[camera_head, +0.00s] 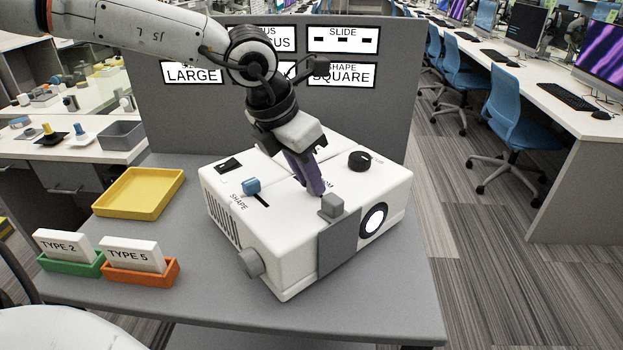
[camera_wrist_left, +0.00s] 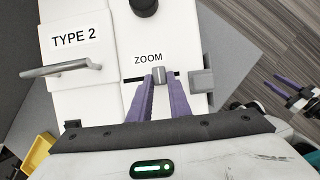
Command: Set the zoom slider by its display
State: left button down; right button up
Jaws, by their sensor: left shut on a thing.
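The white projector (camera_head: 285,250) sits on the grey table. In the left wrist view, the zoom slider's grey knob (camera_wrist_left: 158,74) stands in a dark slot under the ZOOM label. My left gripper (camera_wrist_left: 160,80) has its purple fingers on both sides of this knob, shut on it. In the head view my left gripper (camera_head: 318,192) reaches down to the projector's top and hides the knob. The display panel behind shows a LARGE sign (camera_head: 192,76), its upper line partly hidden by my arm. My right gripper (camera_wrist_left: 280,87) shows small at the wrist view's right edge, fingers apart.
A blue shape slider knob (camera_head: 251,186), a black focus dial (camera_head: 359,160) and a grey block (camera_head: 331,206) stand near my left gripper. A yellow tray (camera_head: 180,203), a green holder (camera_head: 72,268) and an orange holder (camera_head: 140,279) stand left.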

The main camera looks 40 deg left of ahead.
pick_arm(q)
jog(key=shift+w+a, duration=0.15)
jog(key=shift+a, duration=0.4)
jog(key=shift+w+a, duration=0.15)
jog(key=shift+a, duration=0.4)
jog(key=c, duration=1.6)
grip_release()
jog(key=shift+c, duration=0.2)
jog(key=d+v, duration=0.1)
jog(key=v, duration=0.9)
jog(key=shift+s+a+r+b, duration=0.15)
jog(key=shift+a+b, duration=0.25)
jog(key=shift+a, duration=0.1)
